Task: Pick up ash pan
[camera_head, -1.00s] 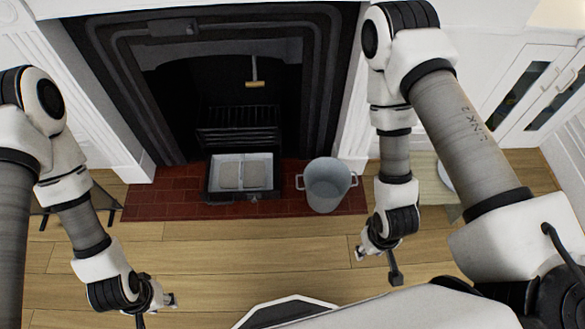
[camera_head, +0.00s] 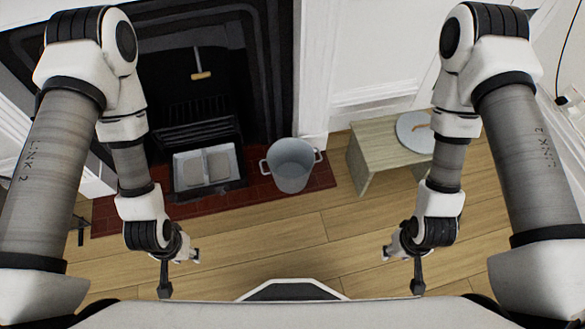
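The ash pan (camera_head: 179,172) is a shallow pale-grey metal tray. It sits low in front of the fireplace grate, over the red tiles, with two grey lumpy patches in it, probably ash. My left gripper (camera_head: 181,272) hangs with its fingers spread, nearer to me than the pan and apart from it. My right gripper (camera_head: 402,270) hangs the same way over the wooden floor, well to the right of the pan. Both grippers look empty.
A grey metal bucket (camera_head: 291,168) with side handles stands on the tiles (camera_head: 262,194) right of the pan. A wooden bench (camera_head: 370,150) with a round grey lid or plate (camera_head: 414,128) stands further right. The black grate (camera_head: 196,130) is behind the pan. Floor (camera_head: 300,245) before me is clear.

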